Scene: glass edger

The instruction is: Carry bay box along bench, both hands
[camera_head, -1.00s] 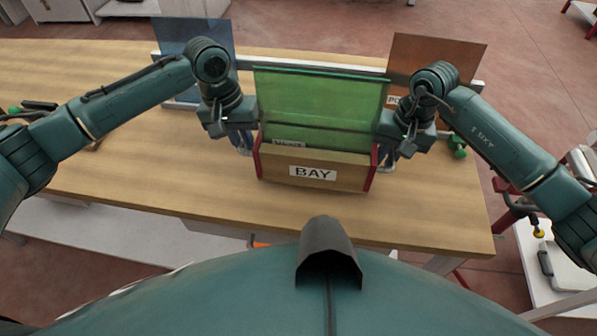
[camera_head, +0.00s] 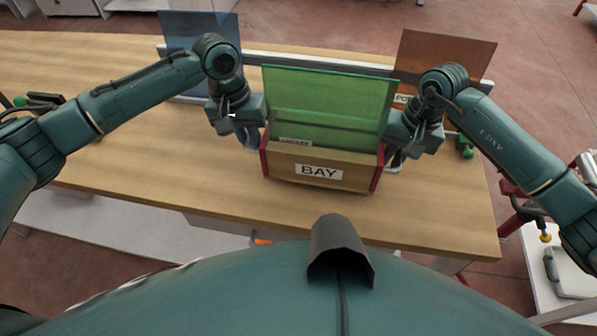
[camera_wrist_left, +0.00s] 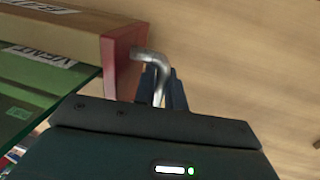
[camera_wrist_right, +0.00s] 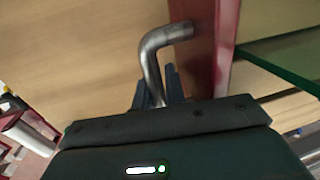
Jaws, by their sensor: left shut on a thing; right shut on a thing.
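The bay box (camera_head: 345,178) is wooden with red ends, a white BAY label and a tall green glass pane (camera_head: 325,100) standing in it. It is over the middle of the bench (camera_head: 150,165). My left gripper (camera_head: 250,140) is shut on the bent metal handle (camera_wrist_left: 155,72) at the box's left red end (camera_wrist_left: 122,55). My right gripper (camera_head: 394,158) is shut on the matching handle (camera_wrist_right: 150,60) at the right red end (camera_wrist_right: 212,45). The box looks level. I cannot tell whether its underside touches the bench.
A blue panel (camera_head: 185,35) stands behind left and a brown panel (camera_head: 445,65) behind right, along a pale rail (camera_head: 300,63). A green-knobbed item (camera_head: 464,147) lies right of my right gripper. The bench surface left of the box is largely clear.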

